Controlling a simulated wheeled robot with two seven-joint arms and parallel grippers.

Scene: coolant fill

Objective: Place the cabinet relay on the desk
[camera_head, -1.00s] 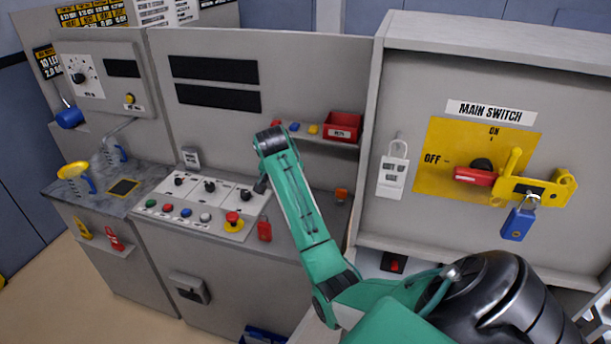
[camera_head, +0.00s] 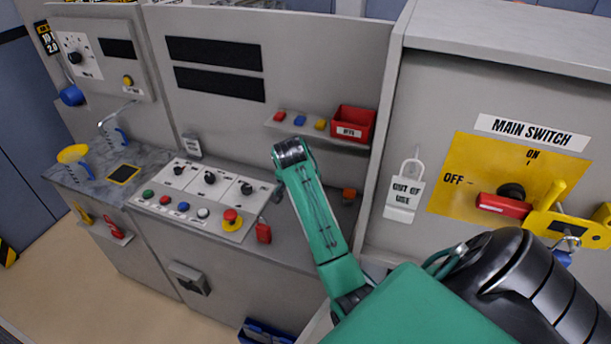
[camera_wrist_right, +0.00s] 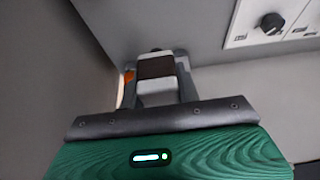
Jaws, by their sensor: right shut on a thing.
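My right gripper (camera_wrist_right: 157,66) is shut on a small block with a dark brown face and light grey ends, which I take to be the cabinet relay (camera_wrist_right: 155,68). The block sits between the two grey fingers in the right wrist view. In the head view my right arm reaches over the control desk (camera_head: 290,238), right of its button panel (camera_head: 207,198). The arm hides most of the hand and the block there. I cannot tell whether the block touches the desk. My left gripper is not in view.
An orange block (camera_head: 349,195) stands on the desk right of my arm. A red bin (camera_head: 353,124) is on the shelf above. The main switch board (camera_head: 520,180) stands at right. A yellow funnel (camera_head: 73,153) is at left.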

